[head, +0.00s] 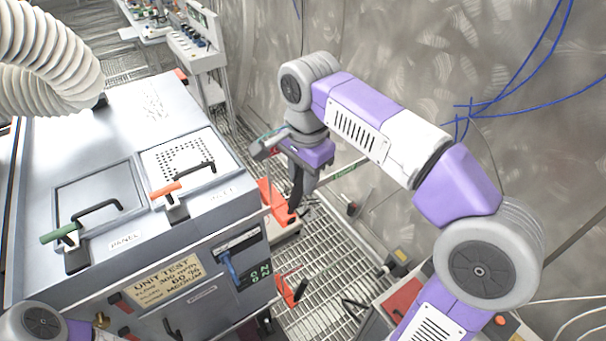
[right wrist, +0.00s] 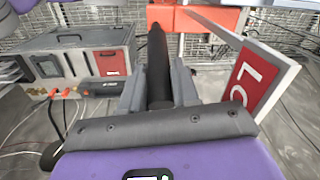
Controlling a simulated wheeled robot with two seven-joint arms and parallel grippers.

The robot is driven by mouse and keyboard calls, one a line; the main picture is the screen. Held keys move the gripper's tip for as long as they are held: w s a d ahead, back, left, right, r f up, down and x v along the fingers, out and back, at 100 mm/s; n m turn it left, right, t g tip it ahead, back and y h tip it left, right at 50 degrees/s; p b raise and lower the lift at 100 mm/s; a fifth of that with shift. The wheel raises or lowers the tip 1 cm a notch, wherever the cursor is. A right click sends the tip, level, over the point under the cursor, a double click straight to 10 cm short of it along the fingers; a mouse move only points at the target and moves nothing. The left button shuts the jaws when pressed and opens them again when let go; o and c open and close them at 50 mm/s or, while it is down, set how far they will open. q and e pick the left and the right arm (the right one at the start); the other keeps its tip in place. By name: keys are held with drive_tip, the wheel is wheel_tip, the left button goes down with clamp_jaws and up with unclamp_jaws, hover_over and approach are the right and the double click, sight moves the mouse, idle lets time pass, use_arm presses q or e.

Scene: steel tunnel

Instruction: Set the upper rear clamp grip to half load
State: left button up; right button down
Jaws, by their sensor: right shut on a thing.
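My right gripper (head: 298,200) reaches down at the rear side of the grey test unit (head: 215,215). It is shut on a black clamp grip, beside an orange clamp block (head: 268,196). In the right wrist view, the black grip (right wrist: 157,55) stands between the two grey fingers (right wrist: 158,88), with an orange part (right wrist: 195,20) behind its far end. The fingers partly hide the grip. A second orange clamp (head: 286,291) sits lower, nearer the front. A red and white sign (right wrist: 246,82) with partly cut-off letters stands right of the fingers. My left gripper is not in view.
The unit's top carries a green handle (head: 60,233) and an orange handle (head: 165,189). A ribbed white hose (head: 45,60) hangs at upper left. The curved steel wall (head: 400,60) is close on the right, above grating (head: 325,255). A grey case (right wrist: 80,65) shows in the wrist view.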

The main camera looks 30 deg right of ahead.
drive_tip(key=shift+d, duration=0.1)
drive_tip(key=shift+w+d+f+g+y+p, duration=0.1)
drive_tip(key=shift+d+f+y+p, duration=0.45)
drive_tip(key=shift+d+f+y, duration=0.55)
drive_tip(key=shift+w+d+f+g+y+p, duration=0.1)
drive_tip(key=shift+d+f+y+p, duration=0.55)
drive_tip(key=shift+y, duration=0.85)
drive_tip(key=shift+w+d+f+g+y+p, duration=0.1)
drive_tip(key=shift+d+f+y+p, duration=0.4)
drive_tip(key=shift+d+y, duration=0.7)
drive_tip(key=shift+s+a+f, duration=0.1)
drive_tip(key=shift+a, duration=0.05)
drive_tip(key=c, duration=0.9)
unclamp_jaws()
drive_tip(key=v, duration=0.7)
drive_tip(key=shift+d+p, duration=0.3)
drive_tip(key=shift+p, duration=0.05)
